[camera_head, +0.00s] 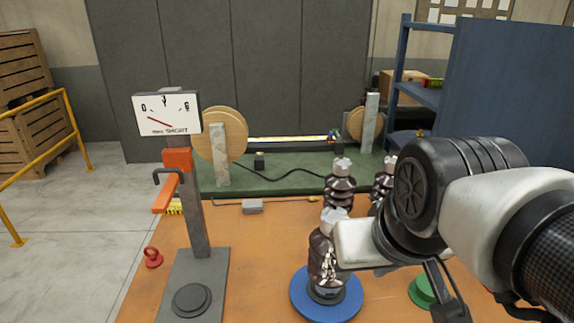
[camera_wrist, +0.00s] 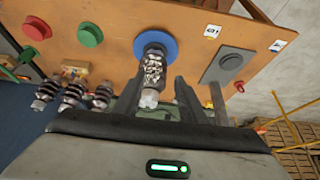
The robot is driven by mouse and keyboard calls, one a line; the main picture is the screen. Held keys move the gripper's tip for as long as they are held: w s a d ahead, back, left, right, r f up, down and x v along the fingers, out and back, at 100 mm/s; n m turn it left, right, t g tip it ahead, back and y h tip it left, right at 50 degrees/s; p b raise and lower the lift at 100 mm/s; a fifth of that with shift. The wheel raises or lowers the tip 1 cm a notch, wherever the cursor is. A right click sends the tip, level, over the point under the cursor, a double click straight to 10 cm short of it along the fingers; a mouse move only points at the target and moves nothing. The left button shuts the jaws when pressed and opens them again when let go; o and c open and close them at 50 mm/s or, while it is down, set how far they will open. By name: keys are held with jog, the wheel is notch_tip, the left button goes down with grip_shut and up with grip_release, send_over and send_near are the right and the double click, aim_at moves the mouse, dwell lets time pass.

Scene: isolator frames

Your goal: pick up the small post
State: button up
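A dark, shiny brown post (camera_head: 326,258) with a pale cap stands upright on a blue disc (camera_head: 298,296) at the table's front. In the wrist view the post (camera_wrist: 153,72) rises from the blue disc (camera_wrist: 170,46), its pale cap toward the camera. My gripper (camera_wrist: 158,84) is open, one finger on each side of the post in that view, with a gap at least on the right. Contact and exact depth cannot be told. In the head view my arm comes from the right and its white end overlaps the post's right side; the fingertips are not clear there.
Ribbed brown insulators (camera_head: 340,184) stand just behind the post. A gauge stand (camera_head: 193,215) with an orange arm is at the left, a red knob (camera_head: 152,257) beside it. A green disc (camera_head: 421,291) is at the right. Orange table between stand and blue disc is clear.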

jog(key=o, duration=0.6)
jog(key=shift+w+b, duration=0.25)
jog(key=shift+b, duration=0.05)
jog(key=o, duration=1)
jog(key=w+m+b, duration=0.1)
jog(key=w, duration=0.1)
jog(key=w+m+h+b, duration=0.1)
jog(key=w+b, duration=0.1)
jog(key=w+m+g+b, duration=0.1)
jog(key=w, duration=0.2)
jog(key=shift+a+f+m+h, duration=0.4)
jog(key=m+h+b, duration=0.3)
jog(key=m+b, duration=0.1)
jog(key=m, duration=0.1)
send_near(328, 222)
jog(key=x, duration=1.1)
jog(key=shift+w+d+f, duration=0.1)
jog(key=shift+f, duration=0.2)
jog(key=shift+a+x, duration=0.2)
jog(key=shift+x, duration=2.5)
